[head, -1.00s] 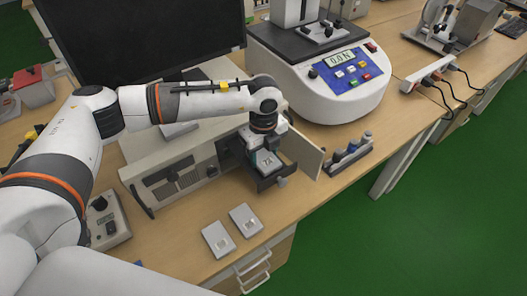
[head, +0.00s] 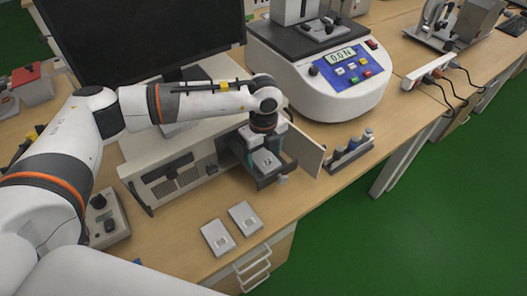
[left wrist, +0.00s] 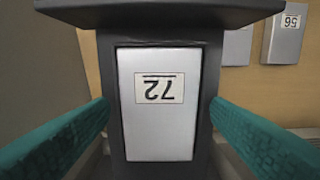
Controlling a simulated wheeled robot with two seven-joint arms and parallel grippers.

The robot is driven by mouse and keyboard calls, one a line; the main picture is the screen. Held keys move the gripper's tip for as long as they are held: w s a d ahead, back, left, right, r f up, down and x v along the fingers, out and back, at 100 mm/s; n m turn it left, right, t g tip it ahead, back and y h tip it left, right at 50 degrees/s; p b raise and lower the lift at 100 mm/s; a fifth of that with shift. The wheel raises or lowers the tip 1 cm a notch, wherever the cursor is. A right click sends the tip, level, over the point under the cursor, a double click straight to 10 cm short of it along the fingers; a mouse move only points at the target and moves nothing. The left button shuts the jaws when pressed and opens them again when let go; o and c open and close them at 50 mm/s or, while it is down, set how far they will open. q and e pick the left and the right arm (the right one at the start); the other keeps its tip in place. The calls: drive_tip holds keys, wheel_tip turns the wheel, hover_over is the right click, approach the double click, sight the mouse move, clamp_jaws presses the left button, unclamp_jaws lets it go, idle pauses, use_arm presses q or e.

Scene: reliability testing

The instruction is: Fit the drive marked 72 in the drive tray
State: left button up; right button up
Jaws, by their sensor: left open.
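The drive marked 72 (left wrist: 160,125) is a light grey rectangular plate with a white label, upside down in the left wrist view. It lies flat inside the dark drive tray (left wrist: 161,14), with thin dark margins around it. In the head view the drive (head: 266,162) shows small in the pulled-out tray (head: 272,180). My left gripper (head: 262,151) points down over the tray. Its teal fingers stand open on both sides of the tray, apart from the drive. My right gripper is not in view.
The tray juts from a beige computer case (head: 172,183), with an open door flap (head: 307,155) right of it. Two other drives lie on the bench, one left (head: 217,238) and one right (head: 245,218). A small rack (head: 350,152) and a force tester (head: 325,85) stand to the right.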

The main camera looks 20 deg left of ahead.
sight(264, 158)
use_arm(q)
drive_tip(key=shift+r+p, duration=0.5)
drive_tip(key=shift+r, duration=0.35)
wheel_tip(264, 158, up, 11)
drive_tip(key=b, duration=0.2)
drive_tip(key=shift+r+b, duration=0.2)
drive_tip(key=shift+b, duration=0.2)
